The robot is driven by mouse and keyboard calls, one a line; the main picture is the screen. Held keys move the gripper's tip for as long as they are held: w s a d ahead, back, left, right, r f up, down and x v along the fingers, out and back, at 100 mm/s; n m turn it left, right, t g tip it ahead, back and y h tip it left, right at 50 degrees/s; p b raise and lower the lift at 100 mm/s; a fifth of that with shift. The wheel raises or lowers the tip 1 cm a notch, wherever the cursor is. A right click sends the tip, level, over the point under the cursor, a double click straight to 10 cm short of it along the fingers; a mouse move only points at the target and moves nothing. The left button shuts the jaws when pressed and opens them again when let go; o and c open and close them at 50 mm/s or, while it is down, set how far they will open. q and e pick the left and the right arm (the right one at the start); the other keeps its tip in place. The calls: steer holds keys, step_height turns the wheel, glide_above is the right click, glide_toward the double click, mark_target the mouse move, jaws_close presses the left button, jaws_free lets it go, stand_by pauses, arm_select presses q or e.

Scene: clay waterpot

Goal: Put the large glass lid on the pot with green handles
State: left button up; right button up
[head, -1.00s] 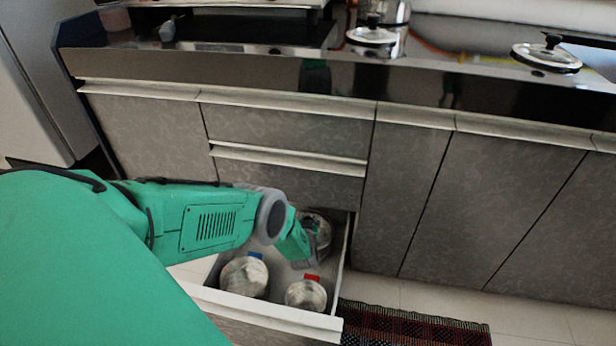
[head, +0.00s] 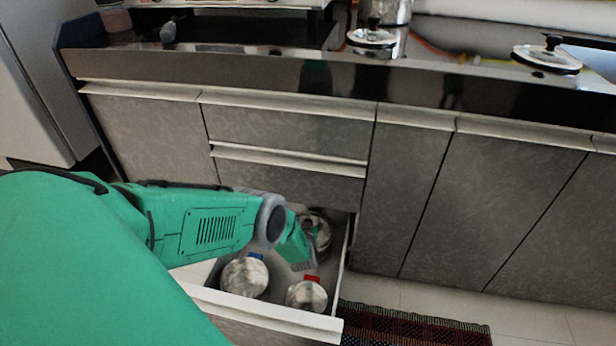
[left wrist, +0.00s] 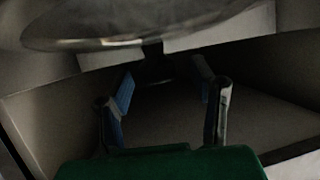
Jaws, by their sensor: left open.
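Two glass lids with dark knobs lie on the counter: a wider one (head: 547,59) at right and a smaller one (head: 371,38) near the middle. The open drawer (head: 262,316) holds a pot with a blue handle (head: 244,278), one with a red handle (head: 306,296), and a third pot (head: 320,232) behind, partly hidden, its handle colour not clear. My left gripper (head: 303,266) is low in the drawer beside the third pot. In the left wrist view, the open fingers (left wrist: 165,88) are below a rounded metal pot (left wrist: 130,24), with a dark piece between them. My right gripper is not seen.
The drawer walls close in around my left gripper. A metal vessel (head: 388,10) stands behind the smaller lid. A stove (head: 230,15) is at the counter's left. A patterned rug (head: 410,328) lies on the floor right of the drawer.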

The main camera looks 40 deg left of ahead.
arm_select(q)
steer(key=shift+s, duration=0.1)
steer(key=v, duration=1.2)
steer(key=shift+r, duration=0.2)
